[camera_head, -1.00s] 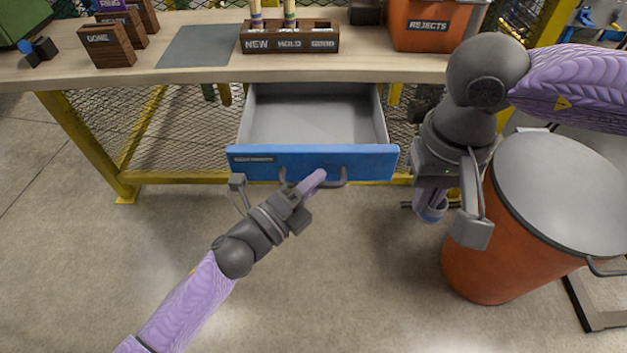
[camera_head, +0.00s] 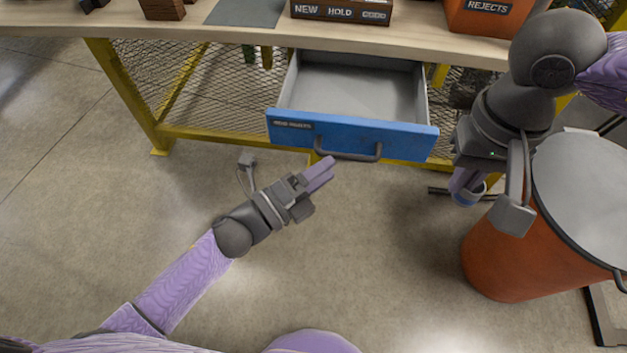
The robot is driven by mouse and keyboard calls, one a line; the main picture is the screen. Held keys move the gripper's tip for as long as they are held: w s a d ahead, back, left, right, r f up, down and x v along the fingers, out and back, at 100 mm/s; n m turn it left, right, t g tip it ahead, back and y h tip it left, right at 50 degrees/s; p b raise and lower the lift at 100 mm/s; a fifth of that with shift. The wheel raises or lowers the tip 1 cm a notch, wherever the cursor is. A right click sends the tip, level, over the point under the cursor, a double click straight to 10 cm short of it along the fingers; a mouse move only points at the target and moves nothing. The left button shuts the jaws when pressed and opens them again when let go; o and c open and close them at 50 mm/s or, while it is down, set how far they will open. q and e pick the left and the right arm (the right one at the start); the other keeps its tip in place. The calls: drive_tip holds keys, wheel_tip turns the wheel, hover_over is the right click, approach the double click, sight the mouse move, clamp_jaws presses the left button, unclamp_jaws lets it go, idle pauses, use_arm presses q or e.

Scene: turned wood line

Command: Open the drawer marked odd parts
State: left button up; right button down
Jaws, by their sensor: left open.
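The blue-fronted drawer (camera_head: 400,138) under the workbench stands pulled out, and its grey inside looks empty. A small dark label (camera_head: 292,125) sits at the left of its front; its words are too small to read. A grey bar handle (camera_head: 345,157) runs along the middle of the front. My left gripper (camera_head: 319,173) is open, just below and in front of the handle's left end, apart from it and holding nothing. My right gripper (camera_head: 466,187) hangs right of the drawer, fingers down. A pale blue-grey ringed piece shows at its tips; its grip is unclear.
The workbench top (camera_head: 420,43) carries a NEW and HOLD rack (camera_head: 340,12), a grey mat (camera_head: 247,10) and an orange REJECTS bin (camera_head: 487,12). An orange drum (camera_head: 515,248) with a grey lid stands close to my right arm. The floor before the drawer is clear.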

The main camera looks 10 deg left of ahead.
drive_tip(key=shift+r, duration=0.45)
use_arm(q)
drive_tip(key=r+v, duration=0.1)
drive_tip(key=v, duration=0.5)
drive_tip(key=shift+s+a+f, duration=0.25)
drive_tip(key=shift+f, duration=0.25)
